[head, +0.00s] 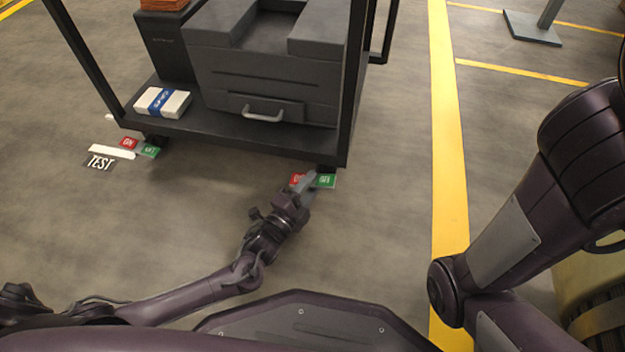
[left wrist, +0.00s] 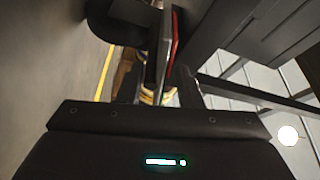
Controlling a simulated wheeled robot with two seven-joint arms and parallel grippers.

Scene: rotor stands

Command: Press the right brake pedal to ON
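The right brake pedal pair sits low at the cart's front right wheel in the head view. Its red pedal (head: 297,179) is partly hidden behind my left gripper, and its green pedal (head: 325,181) shows just to the right. My left gripper (head: 309,182) is at the pair, its narrow fingertips together between the red and green plates; contact cannot be told. In the left wrist view a red edge (left wrist: 175,38) lies close beside the fingers. My right arm shows at the right, but its gripper is out of view.
The dark cart (head: 230,130) carries a grey case (head: 265,75) and a white box with a blue band (head: 162,102). A second red (head: 128,142) and green (head: 149,151) pair sits at its left wheel, near a TEST label (head: 100,162). Floor in front is clear.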

